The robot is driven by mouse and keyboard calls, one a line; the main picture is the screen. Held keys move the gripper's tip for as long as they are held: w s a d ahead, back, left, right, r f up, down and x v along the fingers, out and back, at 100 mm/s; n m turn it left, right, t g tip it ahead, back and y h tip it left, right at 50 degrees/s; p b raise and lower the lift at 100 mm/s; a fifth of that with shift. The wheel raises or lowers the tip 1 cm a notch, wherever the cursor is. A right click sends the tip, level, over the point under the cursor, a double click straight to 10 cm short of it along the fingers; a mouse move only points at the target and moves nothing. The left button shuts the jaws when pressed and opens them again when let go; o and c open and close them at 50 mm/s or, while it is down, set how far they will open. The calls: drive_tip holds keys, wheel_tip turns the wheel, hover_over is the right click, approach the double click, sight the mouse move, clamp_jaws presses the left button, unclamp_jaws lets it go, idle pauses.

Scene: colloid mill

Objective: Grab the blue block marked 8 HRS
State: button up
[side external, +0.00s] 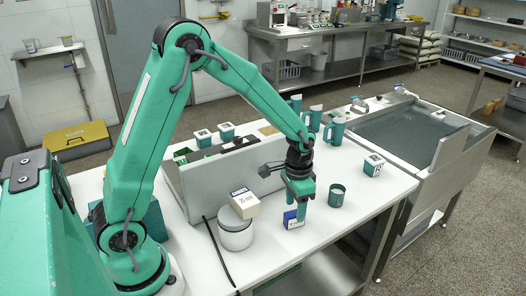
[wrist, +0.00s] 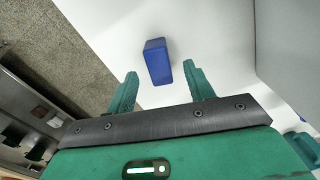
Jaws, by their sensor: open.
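A small blue block (side external: 290,219) with a white area stands on the white table in the side view, close by my gripper (side external: 299,207). Its marking is too small to read. In the wrist view the blue block (wrist: 157,62) shows plain blue, ahead of and between the two green fingers of my gripper (wrist: 160,69). The fingers are apart and nothing is held. A gap shows between the block and each finger in the wrist view.
A white jar (side external: 236,232) with a cream and blue box (side external: 244,203) on top stands left of the block. A green cup (side external: 337,195) is to the right. A grey panel (side external: 215,182) rises behind. The front of the table is clear.

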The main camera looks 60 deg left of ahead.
sight(295, 213)
drive_tip(key=shift+f, duration=1.9)
drive_tip(key=shift+c, duration=0.2)
drive_tip(key=c, duration=1)
